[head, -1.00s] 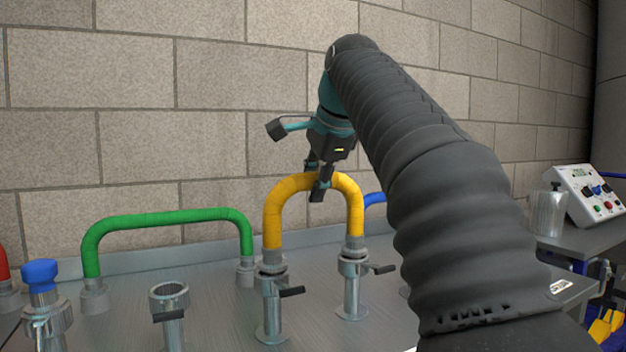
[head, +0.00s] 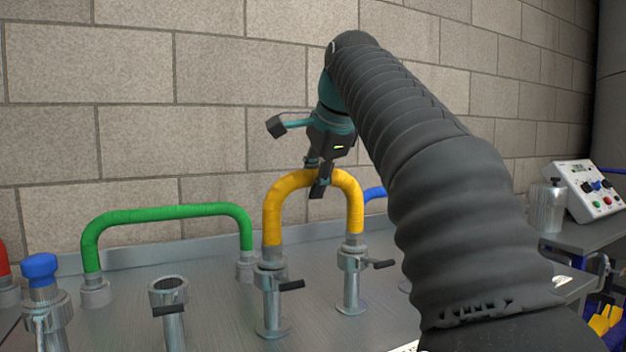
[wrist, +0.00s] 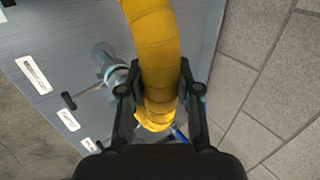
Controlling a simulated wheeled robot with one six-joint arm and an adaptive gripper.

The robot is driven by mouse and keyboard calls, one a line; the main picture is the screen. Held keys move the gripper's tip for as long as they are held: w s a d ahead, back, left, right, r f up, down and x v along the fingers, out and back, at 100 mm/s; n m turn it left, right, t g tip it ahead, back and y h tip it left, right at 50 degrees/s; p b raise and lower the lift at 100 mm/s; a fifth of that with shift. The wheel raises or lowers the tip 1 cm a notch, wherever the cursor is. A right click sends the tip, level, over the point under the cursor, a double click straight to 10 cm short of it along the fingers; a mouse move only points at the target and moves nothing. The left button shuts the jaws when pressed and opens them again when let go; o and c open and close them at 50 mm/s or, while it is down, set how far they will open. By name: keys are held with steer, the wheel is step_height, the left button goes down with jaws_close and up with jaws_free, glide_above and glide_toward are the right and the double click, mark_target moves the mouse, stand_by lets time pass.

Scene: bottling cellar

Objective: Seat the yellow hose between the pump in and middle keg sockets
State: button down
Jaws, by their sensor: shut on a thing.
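The yellow hose (head: 275,205) is an upside-down U in the middle of the head view. Its two ends stand at the tops of two metal sockets, the left socket (head: 272,300) and the right socket (head: 351,285), each with a black side lever. I cannot tell how deep the ends sit. My gripper (head: 318,185) is shut on the top of the yellow hose's arch. In the wrist view the yellow hose (wrist: 155,50) runs between my two fingers, and a socket (wrist: 108,65) shows beside it. The socket labels cannot be read.
A green hose (head: 165,214) stands to the left. An empty open socket (head: 170,300) and a blue-capped socket (head: 40,275) stand in front of it. Part of a blue hose (head: 375,194) shows behind my arm. A metal canister (head: 546,207) and a control box (head: 592,190) are at right.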

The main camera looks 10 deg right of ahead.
stand_by(0.4)
steer(key=c, duration=0.7)
jaws_free()
steer(key=shift+f, duration=0.1)
